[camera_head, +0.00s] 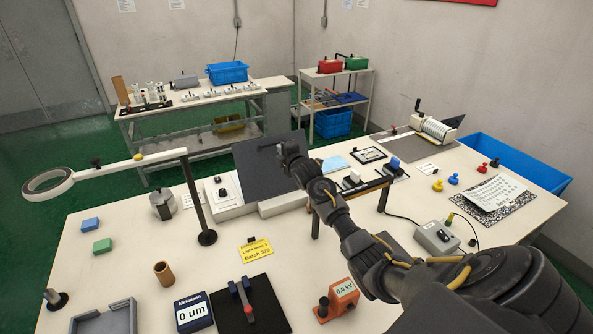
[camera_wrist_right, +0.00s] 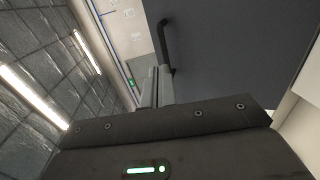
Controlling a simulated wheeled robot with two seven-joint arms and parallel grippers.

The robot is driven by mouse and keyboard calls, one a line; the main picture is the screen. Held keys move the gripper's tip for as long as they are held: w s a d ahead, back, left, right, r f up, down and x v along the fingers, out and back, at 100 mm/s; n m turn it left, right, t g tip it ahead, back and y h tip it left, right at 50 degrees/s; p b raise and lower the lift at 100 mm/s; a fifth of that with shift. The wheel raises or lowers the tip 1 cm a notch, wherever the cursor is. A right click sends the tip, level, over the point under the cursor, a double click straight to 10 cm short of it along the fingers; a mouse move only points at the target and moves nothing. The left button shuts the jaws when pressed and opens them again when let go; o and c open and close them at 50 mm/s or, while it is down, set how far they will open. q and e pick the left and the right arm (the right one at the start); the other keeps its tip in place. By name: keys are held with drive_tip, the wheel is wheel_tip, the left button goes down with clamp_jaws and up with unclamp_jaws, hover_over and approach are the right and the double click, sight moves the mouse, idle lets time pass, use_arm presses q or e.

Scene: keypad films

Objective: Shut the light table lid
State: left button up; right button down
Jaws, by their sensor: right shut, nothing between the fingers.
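The light table lid (camera_head: 256,172) is a dark flat panel that stands steeply raised at the back of its white light table base (camera_head: 230,212). In the right wrist view the lid (camera_wrist_right: 235,55) fills the upper right, with a black bar handle (camera_wrist_right: 165,42) along its left part. My right gripper (camera_head: 281,148) is in front of the lid's upper right part in the head view. Its fingers (camera_wrist_right: 157,78) are shut and empty beside the handle's end; I cannot tell whether they touch it. My left gripper is not in view.
A magnifier arm (camera_head: 120,164) on a black post stands left of the light table. A yellow batch label (camera_head: 255,250), a black mat with a red-handled tool (camera_head: 250,305) and an orange 0.0 kV meter (camera_head: 338,297) lie in front. My right arm crosses the table's right half.

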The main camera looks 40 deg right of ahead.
drive_tip(key=shift+s+r, duration=0.15)
idle(0.3)
wheel_tip(320, 180, up, 14)
drive_tip(key=w, duration=0.3)
drive_tip(key=shift+d+f+b, duration=0.2)
drive_tip(key=shift+d+b, duration=0.1)
drive_tip(key=shift+b, duration=0.05)
